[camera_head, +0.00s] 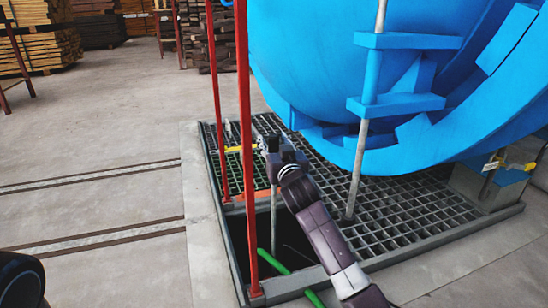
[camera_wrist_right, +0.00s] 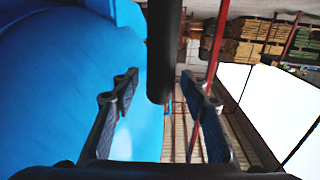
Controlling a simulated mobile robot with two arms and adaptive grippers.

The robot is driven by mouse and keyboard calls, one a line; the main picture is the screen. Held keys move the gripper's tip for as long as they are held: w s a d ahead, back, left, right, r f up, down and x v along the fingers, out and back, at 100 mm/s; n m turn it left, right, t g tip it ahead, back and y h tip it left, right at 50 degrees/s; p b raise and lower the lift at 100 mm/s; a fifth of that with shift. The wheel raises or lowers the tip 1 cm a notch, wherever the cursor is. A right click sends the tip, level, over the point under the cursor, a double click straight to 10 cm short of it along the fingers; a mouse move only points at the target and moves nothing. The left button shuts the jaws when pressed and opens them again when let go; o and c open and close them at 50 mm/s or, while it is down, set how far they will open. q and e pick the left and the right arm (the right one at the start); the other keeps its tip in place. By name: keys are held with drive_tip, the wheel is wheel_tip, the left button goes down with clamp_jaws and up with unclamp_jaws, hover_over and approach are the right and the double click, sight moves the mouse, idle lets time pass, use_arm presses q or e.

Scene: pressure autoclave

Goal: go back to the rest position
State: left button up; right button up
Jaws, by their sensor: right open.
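My right arm reaches up from the lower right in the head view, and its gripper (camera_head: 270,146) is over the floor grating beside the blue autoclave (camera_head: 330,60). In the right wrist view the right gripper (camera_wrist_right: 160,84) has its two fingers spread wide. A dark round bar (camera_wrist_right: 163,50) shows between them from the top edge; I see no finger touching it, and its distance is unclear. A yellow handle (camera_head: 240,148) shows just left of the gripper in the head view; contact cannot be told. My left gripper is not in view.
Red posts (camera_head: 245,200) stand close left of my right arm. A grey rod (camera_head: 358,160) stands to its right. An open pit in the grating (camera_head: 400,215) shows green pipes (camera_head: 272,262). Concrete floor (camera_head: 110,130) at left is clear; timber stacks (camera_head: 40,45) stand behind.

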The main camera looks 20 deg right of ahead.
drive_tip(key=shift+r, duration=0.9)
